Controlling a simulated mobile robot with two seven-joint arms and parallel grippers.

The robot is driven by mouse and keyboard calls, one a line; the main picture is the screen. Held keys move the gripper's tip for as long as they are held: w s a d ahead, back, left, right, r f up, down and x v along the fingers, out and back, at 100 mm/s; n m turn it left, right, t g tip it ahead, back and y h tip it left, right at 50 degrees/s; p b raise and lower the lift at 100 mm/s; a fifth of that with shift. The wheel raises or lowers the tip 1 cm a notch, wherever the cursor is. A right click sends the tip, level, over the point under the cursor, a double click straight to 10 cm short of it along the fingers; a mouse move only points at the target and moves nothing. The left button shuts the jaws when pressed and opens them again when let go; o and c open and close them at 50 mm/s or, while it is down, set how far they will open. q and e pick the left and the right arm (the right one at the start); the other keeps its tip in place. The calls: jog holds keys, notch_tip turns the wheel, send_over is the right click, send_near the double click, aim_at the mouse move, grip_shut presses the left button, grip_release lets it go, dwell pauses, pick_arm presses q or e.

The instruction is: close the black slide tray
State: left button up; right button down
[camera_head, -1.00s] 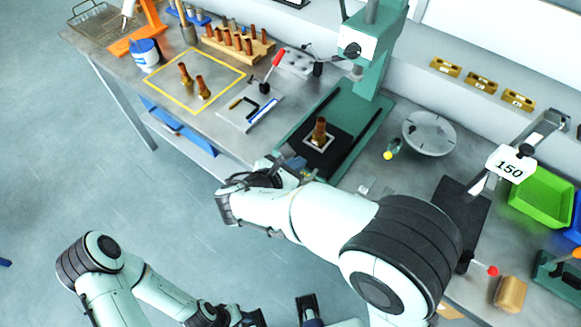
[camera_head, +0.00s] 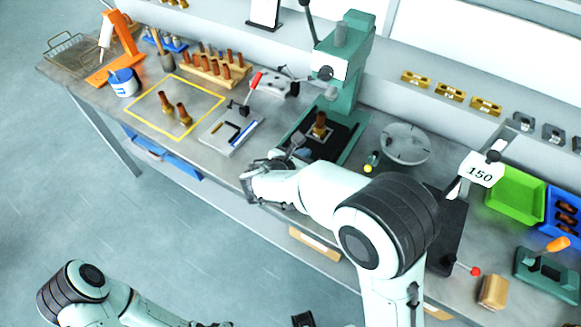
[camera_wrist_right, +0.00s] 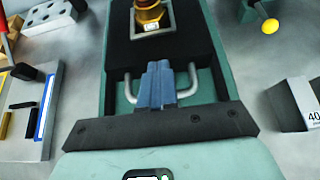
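The black slide tray (camera_head: 336,146) sits on the green press base (camera_head: 353,152) in the head view, with a copper-brass fitting (camera_head: 320,122) upright on it. The wrist view shows the tray (camera_wrist_right: 185,48) between green rails, the fitting (camera_wrist_right: 150,14) in a pale square frame, and a silver U-shaped handle (camera_wrist_right: 190,82) at the tray's near end. My right gripper (camera_wrist_right: 157,75) has its blue fingers together over the middle of this handle; it also shows in the head view (camera_head: 302,148). My left arm is at the bottom left; its fingers are not clearly visible.
The press column and head (camera_head: 338,65) stand behind the tray. A light plate with tools (camera_head: 228,134) and a red-handled clamp (camera_head: 247,95) lie to the left. A round grey plate (camera_head: 405,145) and a yellow-tipped knob (camera_head: 371,160) are on the right. Open floor lies in front.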

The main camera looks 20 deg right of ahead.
aim_at(316, 138)
jog(key=w+d, duration=0.1)
jog(key=d, duration=0.1)
jog(key=w+d, duration=0.2)
jog(key=shift+w+d+p, duration=0.15)
jog(key=shift+p, duration=0.2)
pick_arm(q)
jog(key=shift+w+r, duration=0.15)
jog(key=shift+r, duration=0.4)
pick_arm(e)
jog(key=shift+d, duration=0.1)
jog(key=shift+r, duration=0.2)
pick_arm(q)
jog(key=shift+a+r, duration=0.1)
jog(key=shift+r, duration=0.05)
pick_arm(e)
jog(key=shift+r, duration=0.1)
